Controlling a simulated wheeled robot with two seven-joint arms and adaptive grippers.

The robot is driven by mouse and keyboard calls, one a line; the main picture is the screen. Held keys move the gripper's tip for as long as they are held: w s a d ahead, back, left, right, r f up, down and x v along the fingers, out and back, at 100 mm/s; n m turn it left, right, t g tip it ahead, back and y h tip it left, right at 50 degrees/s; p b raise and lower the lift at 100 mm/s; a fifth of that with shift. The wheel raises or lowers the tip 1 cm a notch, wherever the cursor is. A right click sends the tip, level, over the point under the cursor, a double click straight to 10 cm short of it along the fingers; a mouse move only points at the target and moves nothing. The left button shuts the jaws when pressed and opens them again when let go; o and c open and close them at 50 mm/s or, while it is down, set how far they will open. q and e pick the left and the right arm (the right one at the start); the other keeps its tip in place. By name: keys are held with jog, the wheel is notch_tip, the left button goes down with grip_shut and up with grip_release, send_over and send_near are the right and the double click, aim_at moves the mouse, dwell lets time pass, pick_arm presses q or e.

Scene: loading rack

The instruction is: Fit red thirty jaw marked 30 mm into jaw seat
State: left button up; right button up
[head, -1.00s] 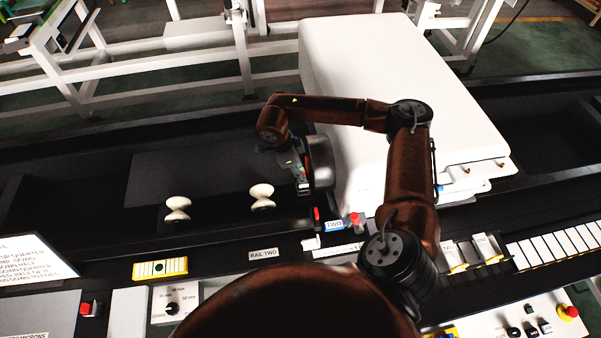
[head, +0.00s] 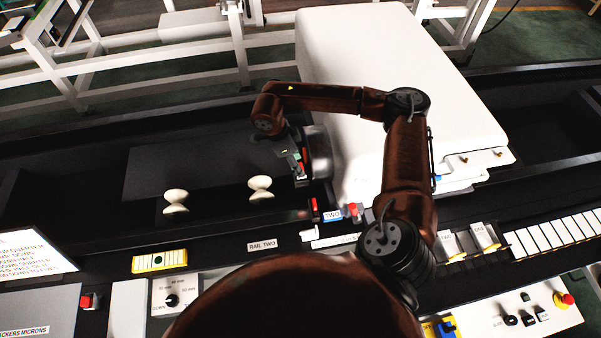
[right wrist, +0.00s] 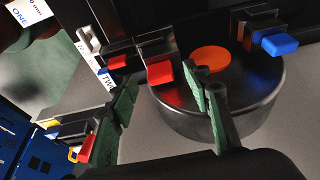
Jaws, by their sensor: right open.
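In the right wrist view a red jaw block (right wrist: 160,72) sits at the rim of a dark round chuck (right wrist: 185,118) with an orange centre disc (right wrist: 211,60). A blue jaw (right wrist: 280,44) is on the far side. My right gripper (right wrist: 163,84) is open, its two green fingers on either side of the red block; whether they touch it cannot be told. In the head view my right gripper (head: 298,160) is beside the grey chuck (head: 318,150). No 30 mm marking can be read on the red block. My left gripper is not in view.
A second red piece (right wrist: 118,62) is near the TWO label (head: 332,215). A large white housing (head: 370,60) stands behind the chuck. Two white rollers (head: 175,200) (head: 260,188) sit in the dark trough at left. Control panels line the front edge.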

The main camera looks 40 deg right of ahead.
jog(key=v, duration=1)
jog(key=shift+r, duration=0.35)
jog(key=shift+w+a, duration=0.1)
jog(key=shift+a, duration=0.05)
